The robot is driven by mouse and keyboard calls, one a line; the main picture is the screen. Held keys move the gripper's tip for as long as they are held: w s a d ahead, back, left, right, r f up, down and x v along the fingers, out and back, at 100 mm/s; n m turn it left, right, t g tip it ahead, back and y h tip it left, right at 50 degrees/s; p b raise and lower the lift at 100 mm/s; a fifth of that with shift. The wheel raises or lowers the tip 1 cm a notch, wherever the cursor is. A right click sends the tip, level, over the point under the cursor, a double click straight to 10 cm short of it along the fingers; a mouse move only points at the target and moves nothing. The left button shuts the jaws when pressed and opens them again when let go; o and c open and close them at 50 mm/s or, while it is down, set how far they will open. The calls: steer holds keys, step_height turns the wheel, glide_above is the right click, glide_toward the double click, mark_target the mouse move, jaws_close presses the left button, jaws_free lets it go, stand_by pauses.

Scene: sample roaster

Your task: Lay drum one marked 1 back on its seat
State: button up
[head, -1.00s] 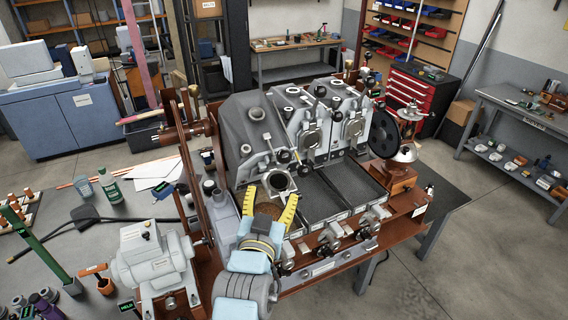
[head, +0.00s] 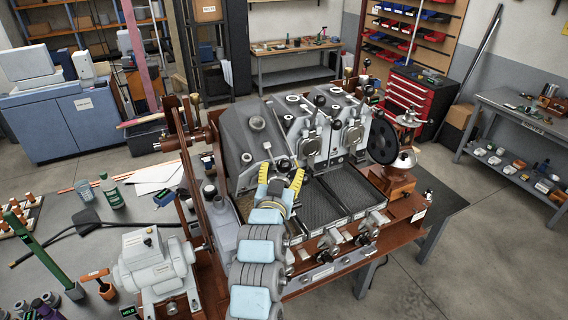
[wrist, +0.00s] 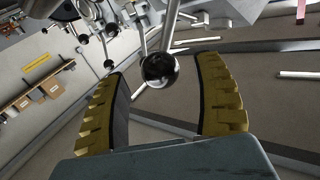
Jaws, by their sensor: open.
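The sample roaster has drum units side by side. The leftmost unit (head: 238,135) has a grey housing; the middle (head: 297,117) and right (head: 343,128) units stand to its right. My gripper (head: 281,172) is at the front of the leftmost unit, fingers pointing toward it. Its yellow fingers are spread apart. In the wrist view a black ball knob (wrist: 160,69) on a metal rod is between the fingertips, with gaps on both sides. My gripper and arm cover the leftmost unit's front, so I cannot make out drum one, its mark or its seat.
Dark trays (head: 318,208) lie in front of the units, right of my arm. A black wheel (head: 382,138) and a grinder (head: 401,170) stand at the right end. A grey motor (head: 155,262) stands left of my arm. A green bottle (head: 112,193) is on the left bench.

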steer(key=shift+w+d, duration=0.15)
steer(key=shift+w, duration=0.55)
steer(key=shift+w+d, duration=0.1)
steer(key=shift+w, duration=0.55)
